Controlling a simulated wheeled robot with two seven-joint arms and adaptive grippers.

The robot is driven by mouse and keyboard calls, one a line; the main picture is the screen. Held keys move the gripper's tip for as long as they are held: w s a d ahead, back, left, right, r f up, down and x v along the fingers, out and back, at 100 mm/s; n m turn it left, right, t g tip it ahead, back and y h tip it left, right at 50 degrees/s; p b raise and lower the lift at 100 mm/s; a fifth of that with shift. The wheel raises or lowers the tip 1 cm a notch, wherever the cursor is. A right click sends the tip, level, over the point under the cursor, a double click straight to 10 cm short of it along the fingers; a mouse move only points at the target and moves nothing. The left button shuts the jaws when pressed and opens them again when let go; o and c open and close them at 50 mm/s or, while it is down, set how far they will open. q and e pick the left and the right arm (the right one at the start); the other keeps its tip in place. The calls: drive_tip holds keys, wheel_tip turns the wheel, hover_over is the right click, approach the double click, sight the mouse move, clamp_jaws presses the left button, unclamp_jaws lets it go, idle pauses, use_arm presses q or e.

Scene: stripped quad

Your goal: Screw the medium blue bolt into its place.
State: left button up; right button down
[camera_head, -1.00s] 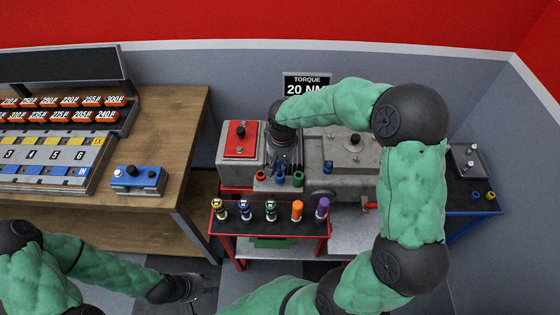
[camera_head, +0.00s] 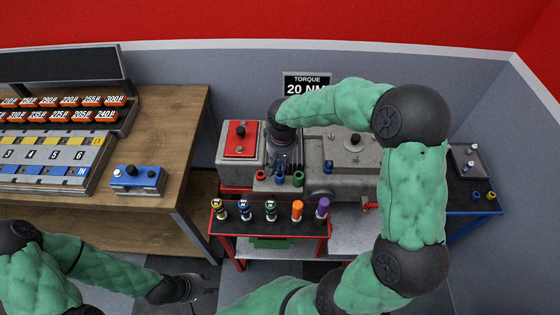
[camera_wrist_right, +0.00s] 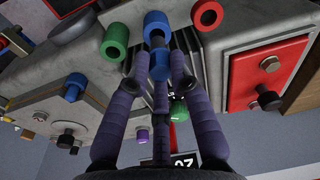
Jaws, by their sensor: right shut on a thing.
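My right gripper (camera_head: 284,160) points down at the engine's near side, beside the red-topped box. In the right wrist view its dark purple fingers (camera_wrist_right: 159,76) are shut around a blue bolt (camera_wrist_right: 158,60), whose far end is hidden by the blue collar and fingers. The blue collar (camera_wrist_right: 157,24) lies just beyond the bolt; I cannot tell whether they touch. It also shows in the head view (camera_head: 280,178). Another blue bolt (camera_head: 328,167) sits on the grey housing to the right. My left gripper (camera_head: 188,288) is low at left, away from the engine, its fingers unclear.
A red collar (camera_head: 261,175) and a green collar (camera_head: 298,179) flank the blue one. In front, a red-framed cart (camera_head: 270,227) holds several coloured-handled tools. A red-topped box (camera_head: 241,140) stands close left of the gripper. A wooden bench (camera_head: 185,125) is further left.

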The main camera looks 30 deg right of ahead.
sight(280, 169)
drive_tip(key=shift+f+b, duration=1.7)
drive_tip(key=shift+f, duration=0.45)
drive_tip(key=c, duration=1)
unclamp_jaws()
drive_tip(key=r, duration=0.8)
drive_tip(key=s+r, duration=0.1)
drive_tip(key=r, duration=0.3)
drive_tip(key=shift+a, duration=0.1)
